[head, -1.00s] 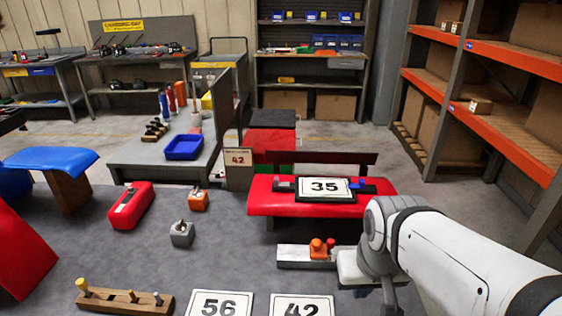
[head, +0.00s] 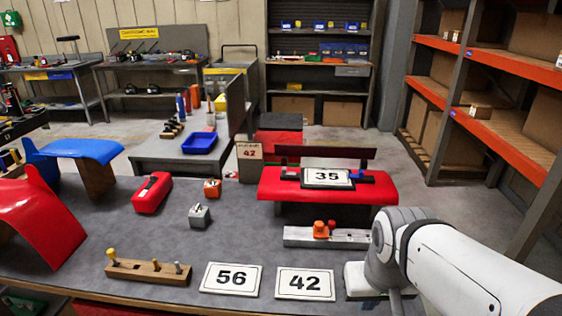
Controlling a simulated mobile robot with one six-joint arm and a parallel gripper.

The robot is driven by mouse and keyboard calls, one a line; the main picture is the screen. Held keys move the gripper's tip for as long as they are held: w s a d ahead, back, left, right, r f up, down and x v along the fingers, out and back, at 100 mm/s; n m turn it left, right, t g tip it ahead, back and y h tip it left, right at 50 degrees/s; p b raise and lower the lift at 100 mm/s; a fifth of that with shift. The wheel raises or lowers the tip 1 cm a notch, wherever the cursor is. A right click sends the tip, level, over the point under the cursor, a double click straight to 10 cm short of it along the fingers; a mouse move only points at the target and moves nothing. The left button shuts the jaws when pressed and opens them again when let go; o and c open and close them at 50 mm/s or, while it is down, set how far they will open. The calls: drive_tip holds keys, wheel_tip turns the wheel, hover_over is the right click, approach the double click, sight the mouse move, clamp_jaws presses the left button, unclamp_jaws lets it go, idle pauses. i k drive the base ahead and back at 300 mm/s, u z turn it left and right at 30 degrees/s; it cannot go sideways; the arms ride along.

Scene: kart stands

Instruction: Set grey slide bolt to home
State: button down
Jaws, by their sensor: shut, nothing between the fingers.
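A long grey bar (head: 352,239) lies on the bench just in front of the red seat-like part. An orange slider with a knob (head: 320,230) sits near its middle, with a red knob (head: 332,227) close to its right. This looks like the grey slide bolt, but I cannot make out its home mark. A small grey block with a knob on top (head: 199,217) stands to the left, apart from it. My white arm comes in from the lower right, and its wrist is in front and to the right of the bar. My gripper's fingers do not show.
Number cards 56 (head: 231,279) and 42 (head: 305,283) lie along the front edge, beside a wooden peg block (head: 148,272). An orange block (head: 212,188), a red canister (head: 152,193) and curved red and blue panels stand left. The grey bench middle is clear.

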sight(283, 173)
drive_tip(key=u, duration=0.2)
drive_tip(key=k, duration=0.15)
drive_tip(key=z, duration=1.75)
drive_tip(key=k, duration=0.6)
drive_tip(key=u, duration=1.35)
drive_tip(key=i, duration=1)
drive_tip(key=u, duration=0.05)
